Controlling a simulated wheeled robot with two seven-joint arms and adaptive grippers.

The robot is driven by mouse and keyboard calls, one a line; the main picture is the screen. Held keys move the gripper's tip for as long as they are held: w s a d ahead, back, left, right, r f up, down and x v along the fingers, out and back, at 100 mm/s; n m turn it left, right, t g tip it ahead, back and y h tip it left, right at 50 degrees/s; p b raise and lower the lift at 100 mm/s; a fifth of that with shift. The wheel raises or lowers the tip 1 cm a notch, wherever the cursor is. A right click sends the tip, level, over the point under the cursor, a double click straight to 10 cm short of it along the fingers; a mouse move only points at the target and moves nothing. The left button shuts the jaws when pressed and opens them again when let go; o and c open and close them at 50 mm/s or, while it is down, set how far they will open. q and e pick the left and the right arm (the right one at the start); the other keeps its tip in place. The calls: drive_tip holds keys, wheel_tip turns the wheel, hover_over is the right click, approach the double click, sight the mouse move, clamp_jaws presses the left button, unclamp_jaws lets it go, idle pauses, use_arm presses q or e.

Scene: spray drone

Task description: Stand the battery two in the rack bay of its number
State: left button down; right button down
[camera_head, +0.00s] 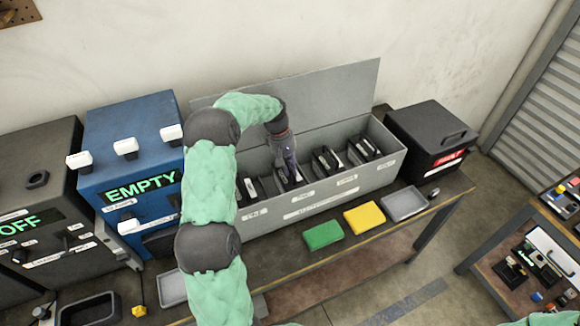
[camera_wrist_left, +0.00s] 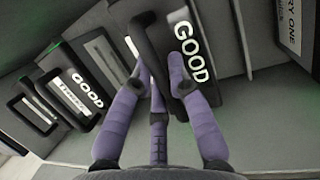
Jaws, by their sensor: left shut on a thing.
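My left gripper (camera_head: 290,168) reaches down into the long grey rack (camera_head: 330,197), at the second battery from the left. In the left wrist view its purple fingers (camera_wrist_left: 160,78) are shut on the handle of a black battery (camera_wrist_left: 207,88) with a lit GOOD display. The held battery (camera_head: 286,182) sits low between the rack walls; I cannot tell whether it rests on the floor. Its number is not readable. Other black batteries stand in the rack: one at the left (camera_head: 247,188), two at the right (camera_head: 327,160), (camera_head: 364,148). My right gripper is out of view.
A blue charger (camera_head: 133,150) reading EMPTY and a dark unit (camera_head: 40,190) reading OFF stand left. A black box (camera_head: 432,138) stands right. Green (camera_head: 323,235), yellow (camera_head: 365,217) and grey (camera_head: 404,203) pads lie before the rack. The raised lid (camera_head: 330,100) is behind.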

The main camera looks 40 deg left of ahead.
use_arm(q)
drive_tip(key=c, duration=1.5)
unclamp_jaws()
drive_tip(key=o, duration=0.3)
drive_tip(key=shift+r, duration=0.1)
drive_tip(key=p+v, duration=0.2)
drive_tip(key=v, duration=1)
